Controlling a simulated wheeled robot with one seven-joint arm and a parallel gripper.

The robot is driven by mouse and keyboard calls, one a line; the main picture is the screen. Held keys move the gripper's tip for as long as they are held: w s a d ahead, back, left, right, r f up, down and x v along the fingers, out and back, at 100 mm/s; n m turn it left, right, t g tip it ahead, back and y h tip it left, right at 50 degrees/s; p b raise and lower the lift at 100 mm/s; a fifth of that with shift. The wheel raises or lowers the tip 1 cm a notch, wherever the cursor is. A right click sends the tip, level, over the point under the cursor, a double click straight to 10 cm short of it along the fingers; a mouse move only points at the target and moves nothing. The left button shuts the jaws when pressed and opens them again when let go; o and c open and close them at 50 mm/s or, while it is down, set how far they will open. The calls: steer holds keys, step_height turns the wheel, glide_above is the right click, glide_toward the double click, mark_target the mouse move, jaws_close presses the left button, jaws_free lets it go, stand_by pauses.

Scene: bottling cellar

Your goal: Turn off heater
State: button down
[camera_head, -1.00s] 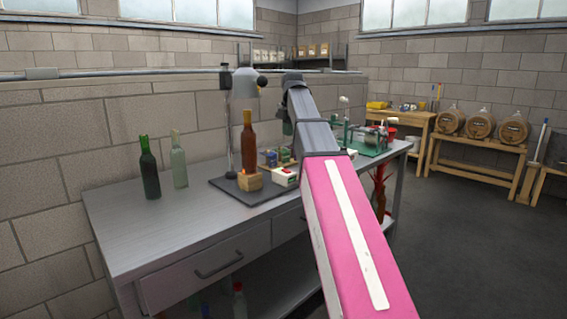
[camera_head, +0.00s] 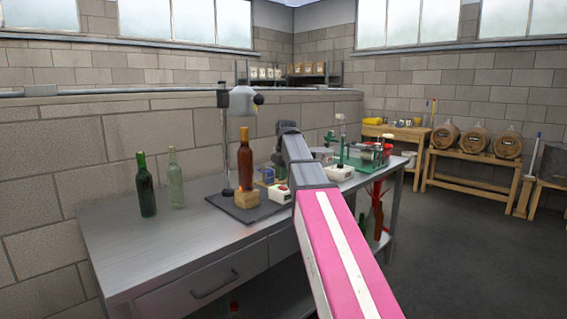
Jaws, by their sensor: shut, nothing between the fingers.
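A grey bell-shaped heater head (camera_head: 243,101) hangs on a stand (camera_head: 225,150) above an amber bottle (camera_head: 245,165). The bottle stands upright on a small wooden block (camera_head: 246,199) with an orange glow at its base. A second white box (camera_head: 339,173) sits farther right; I cannot tell the setting of either switch. My gripper (camera_head: 278,160) points down beyond the first white box, shut and empty, apart from it. Its fingertips are small and partly hidden by my arm.
A dark green bottle (camera_head: 146,186) and a pale bottle (camera_head: 176,179) stand left on the metal bench (camera_head: 130,250). A blue can (camera_head: 266,174) and a green rig (camera_head: 365,158) stand near my arm. The bench's front left is clear.

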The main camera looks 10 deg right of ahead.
mark_target(284, 188)
steer(key=shift+w+a+f, duration=0.1)
steer(key=shift+w+f, duration=0.1)
steer(key=shift+f, duration=1.65)
steer(key=shift+f, duration=0.35)
steer(key=shift+s, duration=0.15)
steer(key=shift+s+d, duration=0.4)
steer(key=shift+s, duration=0.25)
